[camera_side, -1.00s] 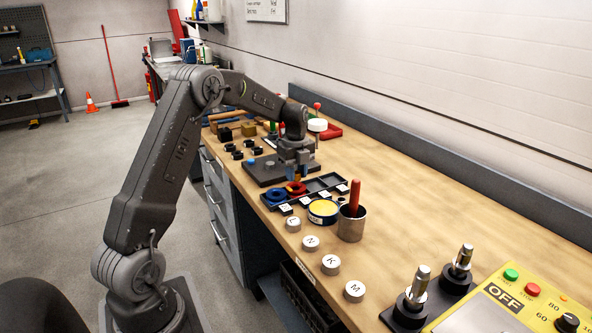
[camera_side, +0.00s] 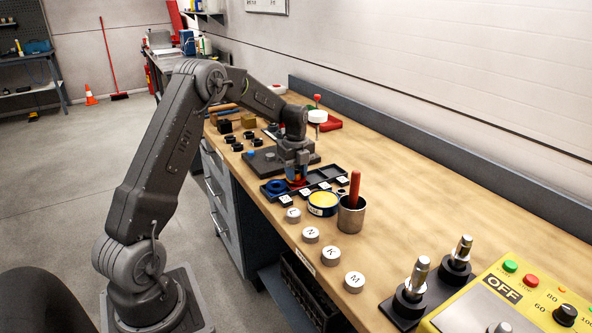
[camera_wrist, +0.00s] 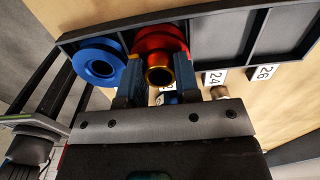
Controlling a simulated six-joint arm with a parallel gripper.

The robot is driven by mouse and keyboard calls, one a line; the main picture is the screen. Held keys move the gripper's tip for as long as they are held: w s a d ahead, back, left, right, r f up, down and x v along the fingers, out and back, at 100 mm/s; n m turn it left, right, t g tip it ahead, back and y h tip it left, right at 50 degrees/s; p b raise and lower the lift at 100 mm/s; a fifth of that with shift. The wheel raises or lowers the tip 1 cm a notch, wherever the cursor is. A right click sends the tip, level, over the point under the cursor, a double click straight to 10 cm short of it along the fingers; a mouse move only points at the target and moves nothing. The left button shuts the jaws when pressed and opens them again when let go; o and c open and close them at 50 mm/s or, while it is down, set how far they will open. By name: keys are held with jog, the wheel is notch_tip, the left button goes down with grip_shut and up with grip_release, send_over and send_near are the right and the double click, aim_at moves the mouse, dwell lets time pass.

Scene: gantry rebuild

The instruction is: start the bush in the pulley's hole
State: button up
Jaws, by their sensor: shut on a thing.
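My gripper (camera_wrist: 158,82) is shut on a bronze-coloured bush (camera_wrist: 159,60), held between its blue fingers in the wrist view. The red pulley (camera_wrist: 172,34) lies in the dark compartment tray (camera_wrist: 210,39), directly beyond the bush. The bush overlaps the pulley's near part in this view; I cannot tell whether its end is in the hole, which is hidden. A blue pulley (camera_wrist: 98,58) lies in the tray just left of the gripper. In the side view my gripper (camera_side: 297,181) is down at the tray, over the red pulley, hiding most of it.
Number cards (camera_wrist: 214,77) lie along the tray's near edge. In the side view a yellow-topped tin (camera_side: 322,200) and a metal cup (camera_side: 351,217) with a red handle stand close by. A dark plate (camera_side: 262,167) is behind.

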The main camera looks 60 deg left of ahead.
jog(key=shift+f, duration=0.1)
dwell(0.3)
jog(key=o, duration=1)
notch_tip(320, 180, up, 14)
dwell(0.7)
